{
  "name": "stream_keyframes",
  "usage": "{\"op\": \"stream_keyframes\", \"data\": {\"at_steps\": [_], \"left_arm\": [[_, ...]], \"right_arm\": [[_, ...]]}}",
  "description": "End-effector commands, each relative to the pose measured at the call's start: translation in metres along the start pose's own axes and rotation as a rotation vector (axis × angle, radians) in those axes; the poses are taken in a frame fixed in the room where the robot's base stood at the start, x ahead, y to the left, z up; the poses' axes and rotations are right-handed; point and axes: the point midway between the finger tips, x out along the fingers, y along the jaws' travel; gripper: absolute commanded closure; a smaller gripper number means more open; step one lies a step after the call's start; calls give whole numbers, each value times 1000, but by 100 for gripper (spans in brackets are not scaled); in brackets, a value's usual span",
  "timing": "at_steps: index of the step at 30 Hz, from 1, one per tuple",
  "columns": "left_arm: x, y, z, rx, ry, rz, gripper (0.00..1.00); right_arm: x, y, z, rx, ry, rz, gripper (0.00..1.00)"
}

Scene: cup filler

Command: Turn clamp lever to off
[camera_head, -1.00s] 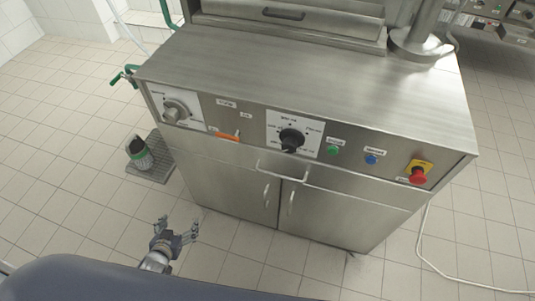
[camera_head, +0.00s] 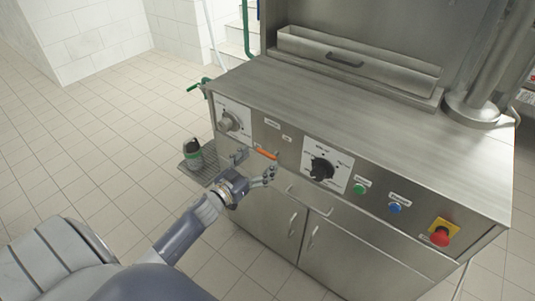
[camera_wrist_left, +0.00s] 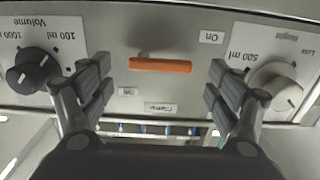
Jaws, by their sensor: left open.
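The clamp lever is an orange bar (camera_head: 264,153) on the steel front panel (camera_head: 240,150), between the white-plated grey knob and the black dial. In the left wrist view the lever (camera_wrist_left: 160,65) lies level across the picture, with an "On" label (camera_wrist_left: 211,37) up to its right and an "Off" label (camera_wrist_left: 128,91) down to its left. My left gripper (camera_head: 254,167) is open in front of the lever. In the wrist view the left gripper's fingers (camera_wrist_left: 158,78) stand on either side of the lever, apart from it, with nothing between them. My right gripper does not show.
A grey knob (camera_head: 229,121) sits left of the lever, a black dial (camera_head: 321,169) right of it. Further right are a green button (camera_head: 359,188), a blue button (camera_head: 394,207) and a red emergency button (camera_head: 440,237). A door handle (camera_head: 312,237) sticks out below.

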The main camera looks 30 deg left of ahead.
Motion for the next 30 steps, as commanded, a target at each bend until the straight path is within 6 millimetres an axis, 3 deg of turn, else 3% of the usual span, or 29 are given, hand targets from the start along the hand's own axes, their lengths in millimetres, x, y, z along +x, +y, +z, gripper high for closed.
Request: {"op": "stream_keyframes", "data": {"at_steps": [3, 9, 21, 27, 30], "left_arm": [[19, 0, -1, 0, 1, -1, 17], [38, 0, 0, -1, -1, -1, 17], [43, 0, 1, 0, -2, -1, 17], [43, 0, 1, 0, -2, -1, 61], [43, 0, 1, 0, -2, -1, 61]], "right_arm": [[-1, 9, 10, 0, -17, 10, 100], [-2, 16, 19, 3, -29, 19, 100], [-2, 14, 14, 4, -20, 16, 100], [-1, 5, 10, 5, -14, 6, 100], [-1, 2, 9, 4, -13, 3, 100]]}}
